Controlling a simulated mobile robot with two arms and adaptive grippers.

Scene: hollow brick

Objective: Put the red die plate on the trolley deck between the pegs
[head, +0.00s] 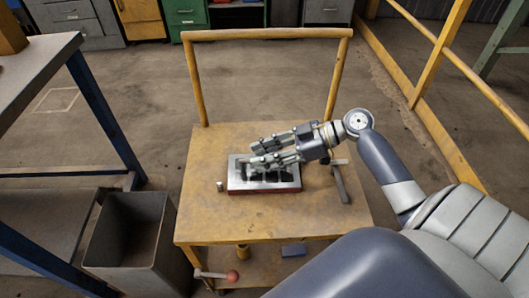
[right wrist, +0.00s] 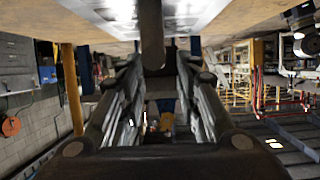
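The die plate (head: 264,187) lies on the yellow trolley deck (head: 215,220), with a shiny silver top and a red front side. A short metal peg (head: 220,186) stands just off its left edge. My right gripper (head: 256,151) reaches in from the right above the plate, its two fingers apart. They hide part of the plate's top. In the right wrist view the fingers (right wrist: 162,62) are spread, with a dark post (right wrist: 151,35) in front of or between them; I cannot tell contact. My left gripper is out of view.
A grey bar (head: 340,181) lies at the deck's right side. The yellow trolley handle (head: 265,34) rises at the back. A grey bin (head: 130,235) and a blue-framed bench (head: 105,105) stand at the left. The deck's front is clear.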

